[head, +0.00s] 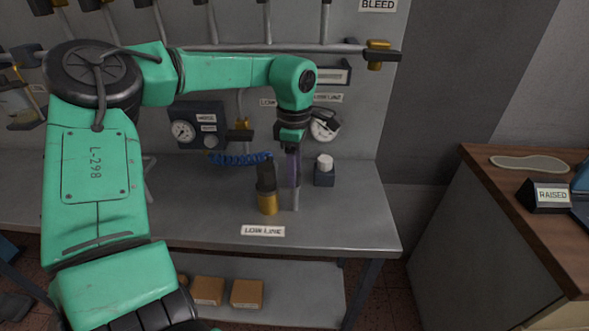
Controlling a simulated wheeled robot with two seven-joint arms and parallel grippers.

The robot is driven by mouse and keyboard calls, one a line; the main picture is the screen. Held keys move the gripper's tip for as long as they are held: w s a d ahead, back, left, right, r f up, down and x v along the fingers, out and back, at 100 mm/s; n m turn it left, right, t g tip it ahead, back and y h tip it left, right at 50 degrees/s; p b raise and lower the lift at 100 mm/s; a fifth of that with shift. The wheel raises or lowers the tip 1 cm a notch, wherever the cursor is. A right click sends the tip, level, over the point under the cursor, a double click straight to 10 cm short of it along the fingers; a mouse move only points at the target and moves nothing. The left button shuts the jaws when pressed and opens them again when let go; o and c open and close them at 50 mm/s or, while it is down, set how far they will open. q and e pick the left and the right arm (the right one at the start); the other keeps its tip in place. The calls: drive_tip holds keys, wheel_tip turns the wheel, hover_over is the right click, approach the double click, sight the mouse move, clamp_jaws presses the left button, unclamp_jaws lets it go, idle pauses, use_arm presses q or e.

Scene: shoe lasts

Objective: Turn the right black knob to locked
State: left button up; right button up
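My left gripper (293,183) points down over the grey bench, its fingers seen edge-on, so I cannot tell whether they are open or shut. Just left of it in the picture stands an upright fitting with a black upper part (266,174) and a brass base (267,204). A black part (327,119) sits by the right-hand gauge (322,131), partly behind my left wrist. A small round knob (211,142) is on the left gauge panel. I cannot tell which part is the right black knob, nor read a locked mark. My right gripper is not in view.
The grey bench (350,222) has free room at its right end and bears a LOW LINE label (262,231). A dark block with a white top (325,163) stands behind my gripper. A pipe with a brass end fitting (377,56) crosses above. A wooden-topped cabinet (505,190) stands right.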

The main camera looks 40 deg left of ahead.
use_arm(q)
wheel_tip(320, 180, up, 15)
drive_tip(key=shift+f, duration=0.2)
idle(0.4)
